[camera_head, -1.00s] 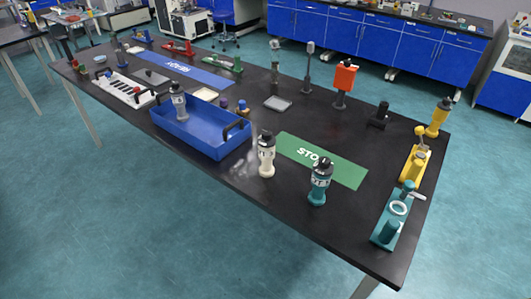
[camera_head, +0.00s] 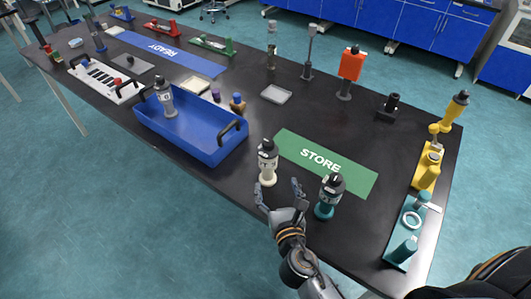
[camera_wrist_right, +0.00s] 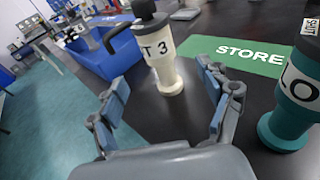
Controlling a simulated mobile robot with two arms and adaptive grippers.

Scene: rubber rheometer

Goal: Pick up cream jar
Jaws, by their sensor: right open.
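The cream jar (camera_head: 267,163) stands upright on the black table, in front of the green STORE mat. It has a black lid and a label; in the right wrist view the cream jar (camera_wrist_right: 161,60) reads "T 3". My right gripper (camera_head: 279,192) is open and empty, just in front of the jar, with its fingers pointing at it. In the right wrist view the jar shows beyond and between the open fingers (camera_wrist_right: 168,100), apart from them. My left gripper is not in view.
A teal jar (camera_head: 327,198) stands close to the right of my right gripper. A blue tray (camera_head: 205,150) holding a grey jar (camera_head: 166,103) lies to the left. The green STORE mat (camera_head: 345,175) is behind. Teal and yellow fixtures (camera_head: 408,225) line the right edge.

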